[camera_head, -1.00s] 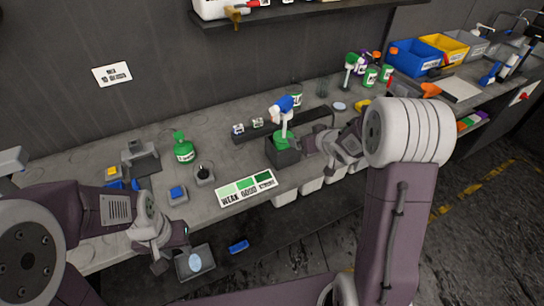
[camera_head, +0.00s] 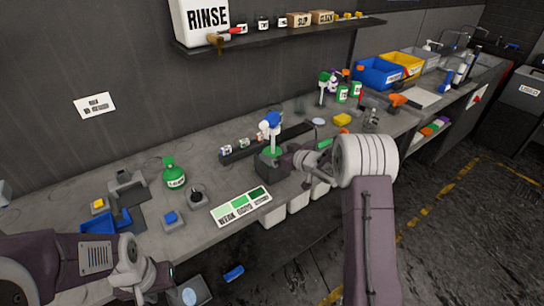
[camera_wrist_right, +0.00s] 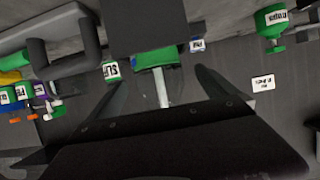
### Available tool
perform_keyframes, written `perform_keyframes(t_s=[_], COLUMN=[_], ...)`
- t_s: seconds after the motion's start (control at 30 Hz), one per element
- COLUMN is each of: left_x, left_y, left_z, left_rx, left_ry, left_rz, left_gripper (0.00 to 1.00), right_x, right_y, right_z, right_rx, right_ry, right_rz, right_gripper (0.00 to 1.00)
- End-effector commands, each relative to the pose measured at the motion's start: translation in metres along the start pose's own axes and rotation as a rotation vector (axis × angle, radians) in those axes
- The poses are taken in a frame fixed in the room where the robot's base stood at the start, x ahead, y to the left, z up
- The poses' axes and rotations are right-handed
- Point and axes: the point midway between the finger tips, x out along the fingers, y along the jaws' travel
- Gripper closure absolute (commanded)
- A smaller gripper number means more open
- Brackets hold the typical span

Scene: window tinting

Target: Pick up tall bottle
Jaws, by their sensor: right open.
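A tall bottle with a blue-and-white spray head (camera_head: 270,122) and green contents stands upright in a dark holder (camera_head: 268,164) on the bench. In the right wrist view, a green body with a white tube (camera_wrist_right: 160,85) shows between my right gripper's fingers. My right gripper (camera_head: 288,160) is open, close beside the holder on its right; I cannot tell whether it touches. My left gripper (camera_head: 150,288) is low at the left by the bench's front edge, and its jaws are too unclear to read.
A round green bottle (camera_head: 174,177) and a green strength chart (camera_head: 241,205) are on the bench. Several spray bottles (camera_head: 342,92) stand farther right, near blue (camera_head: 378,73) and yellow (camera_head: 402,66) bins. A shelf (camera_head: 290,33) overhangs the back.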

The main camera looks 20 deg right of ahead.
Motion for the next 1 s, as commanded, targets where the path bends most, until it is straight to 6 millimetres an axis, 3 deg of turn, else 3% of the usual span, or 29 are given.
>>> perform_keyframes(t_s=[0.2,0.47,0.73,1.0], left_x=[-0.006,-0.006,-0.005,-0.006], left_y=[0.0,0.0,0.0,0.0], left_z=[-0.001,-0.001,-0.001,-0.001], left_rx=[0.0,0.0,0.0,0.0], left_ry=[0.0,0.0,0.0,0.0], left_rz=[0.0,0.0,0.0,0.0], left_gripper=[0.64,0.64,0.64,0.64], right_x=[0.037,0.042,0.042,0.041], right_y=[0.0,0.0,0.0,0.0], right_z=[-0.001,0.0,0.0,-0.003], right_rx=[0.0,0.001,0.001,0.0], right_ry=[-0.001,-0.001,-0.001,0.0], right_rz=[-0.001,0.0,0.0,0.001], right_gripper=[0.03,0.03,0.76,0.76])
